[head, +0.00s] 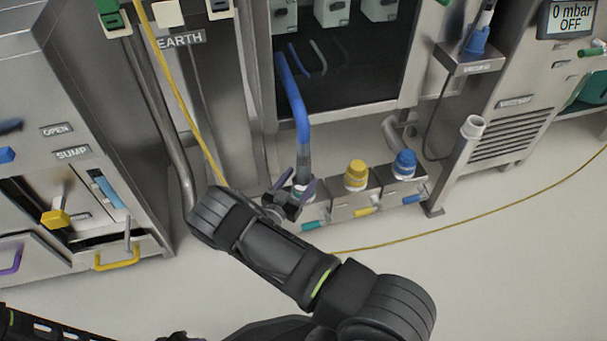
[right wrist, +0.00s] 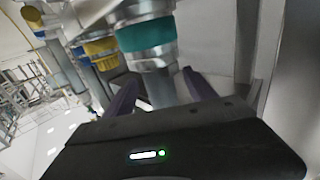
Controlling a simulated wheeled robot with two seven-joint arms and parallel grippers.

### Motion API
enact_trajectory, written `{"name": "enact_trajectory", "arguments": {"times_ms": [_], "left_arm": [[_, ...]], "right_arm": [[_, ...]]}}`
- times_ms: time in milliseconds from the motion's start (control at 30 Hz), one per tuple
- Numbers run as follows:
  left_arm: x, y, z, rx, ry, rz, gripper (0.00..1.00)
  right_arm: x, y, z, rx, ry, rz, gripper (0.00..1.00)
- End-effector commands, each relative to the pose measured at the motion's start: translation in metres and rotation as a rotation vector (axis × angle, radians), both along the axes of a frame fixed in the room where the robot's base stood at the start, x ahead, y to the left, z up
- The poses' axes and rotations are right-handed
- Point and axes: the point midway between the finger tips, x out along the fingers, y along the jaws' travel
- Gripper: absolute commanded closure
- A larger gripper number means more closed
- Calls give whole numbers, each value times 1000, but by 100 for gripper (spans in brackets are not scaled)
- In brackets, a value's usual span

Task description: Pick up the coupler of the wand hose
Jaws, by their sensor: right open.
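The blue hose (head: 296,100) hangs down from the dark cabinet opening to a grey metal coupler (head: 304,160), which stands at the leftmost floor port. In the right wrist view the metal coupler body (right wrist: 152,62) carries a teal band (right wrist: 146,33). My right gripper (head: 292,192) is at the foot of this hose. Its purple fingers are apart, one on each side of the metal body, as the right wrist view (right wrist: 162,88) also shows. Contact cannot be told. The lower end of the coupler is partly hidden by the gripper. My left gripper is not in view.
A yellow-capped port (head: 356,173) and a blue-capped port (head: 404,163) stand just right of the coupler. A slanted metal tube (head: 458,165) stands further right. A yellow cable (head: 480,214) crosses the floor. A drawer unit (head: 75,150) stands left; front floor is clear.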

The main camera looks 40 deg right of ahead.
Motion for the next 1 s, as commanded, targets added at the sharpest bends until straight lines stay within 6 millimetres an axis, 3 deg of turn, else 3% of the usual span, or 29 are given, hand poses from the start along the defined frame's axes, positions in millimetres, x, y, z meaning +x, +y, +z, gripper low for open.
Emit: {"name": "enact_trajectory", "arguments": {"times_ms": [433,1000], "left_arm": [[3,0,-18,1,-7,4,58],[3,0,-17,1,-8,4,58]], "right_arm": [[19,-45,1,0,-1,-1,35],[21,-48,2,1,0,-1,35]]}}
